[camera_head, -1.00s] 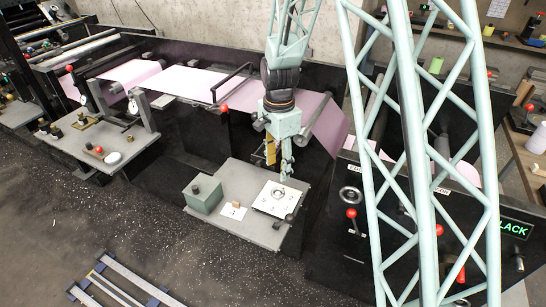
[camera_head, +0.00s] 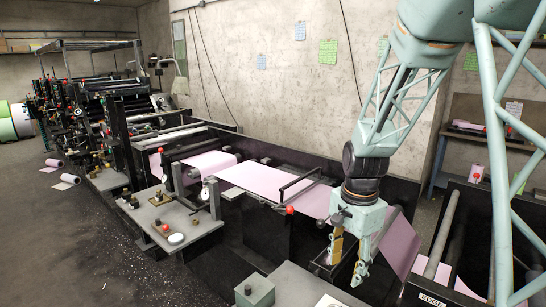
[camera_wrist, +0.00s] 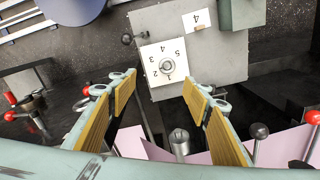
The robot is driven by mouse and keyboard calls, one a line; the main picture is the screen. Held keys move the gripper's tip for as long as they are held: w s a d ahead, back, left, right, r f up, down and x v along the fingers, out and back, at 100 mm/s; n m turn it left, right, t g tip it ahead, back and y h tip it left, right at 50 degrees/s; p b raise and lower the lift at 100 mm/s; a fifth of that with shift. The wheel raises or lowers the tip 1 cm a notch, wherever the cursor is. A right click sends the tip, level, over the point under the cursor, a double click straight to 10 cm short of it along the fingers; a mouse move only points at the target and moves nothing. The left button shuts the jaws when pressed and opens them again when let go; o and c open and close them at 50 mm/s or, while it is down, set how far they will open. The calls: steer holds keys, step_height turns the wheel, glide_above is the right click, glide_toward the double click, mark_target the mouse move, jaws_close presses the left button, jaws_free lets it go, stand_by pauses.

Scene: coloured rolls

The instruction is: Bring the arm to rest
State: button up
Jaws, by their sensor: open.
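My gripper (camera_head: 347,261) hangs from my pale green lattice arm in the head view, at the right of the middle, above the black machine frame. In the wrist view my gripper (camera_wrist: 160,95) shows two fingers with yellow pads, spread wide apart with nothing between them. Past the fingertips lies a grey plate with a white numbered dial (camera_wrist: 172,84) and a round metal knob (camera_wrist: 167,66) at its centre. The fingers are apart from the dial.
A pink web (camera_head: 260,180) runs over rollers along the machine. A side table (camera_head: 190,212) carries small knobs and a white disc. A green box (camera_head: 254,291) stands near the bottom edge. Red-tipped levers (camera_wrist: 97,90) flank the fingers. Open dark floor (camera_head: 60,230) lies at left.

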steer(key=s+r+n+t, duration=0.2)
steer(key=s+r+n, duration=0.4)
steer(key=s+r, duration=1.1)
steer(key=s+r+n, duration=0.3)
steer(key=s, duration=0.6)
steer(key=s+r+n+t, duration=0.1)
steer(key=s+r+n, duration=0.2)
steer(key=s, duration=0.7)
steer(key=shift+d+r, duration=0.15)
steer(key=shift+r, duration=0.25)
